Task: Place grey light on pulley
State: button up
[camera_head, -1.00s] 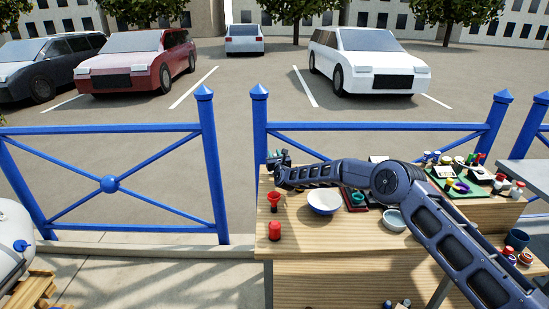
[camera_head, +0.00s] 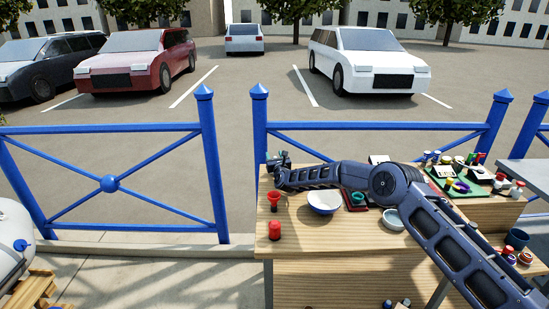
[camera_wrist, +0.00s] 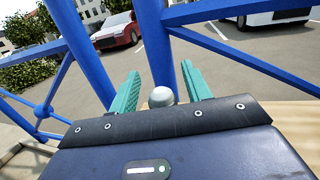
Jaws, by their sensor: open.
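My gripper (camera_wrist: 160,92) is open, with two teal fingers apart in the wrist view. A rounded grey object (camera_wrist: 161,97), possibly the grey light, shows between and beyond the fingers, with its lower part hidden by my gripper body. I cannot tell whether the fingers touch it. In the head view my gripper (camera_head: 278,160) is at the far left corner of the wooden table (camera_head: 330,236), and the grey object cannot be made out there.
A red funnel-like item (camera_head: 274,199) and a red jar (camera_head: 275,230) stand at the table's left. A white-and-blue bowl (camera_head: 324,203) and a grey bowl (camera_head: 394,219) stand farther right. A green tray (camera_head: 447,190) holds several small items. A blue fence (camera_head: 259,130) runs just behind the table.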

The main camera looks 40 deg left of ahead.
jog(key=shift+s+d, duration=0.3)
jog(key=shift+d, duration=0.3)
jog(key=shift+s+d+r, duration=0.25)
jog(key=shift+s+d, duration=0.2)
jog(key=shift+d, duration=0.25)
notch_tip(320, 180, up, 5)
jog(key=shift+f, duration=0.1)
jog(key=shift+r, duration=0.7)
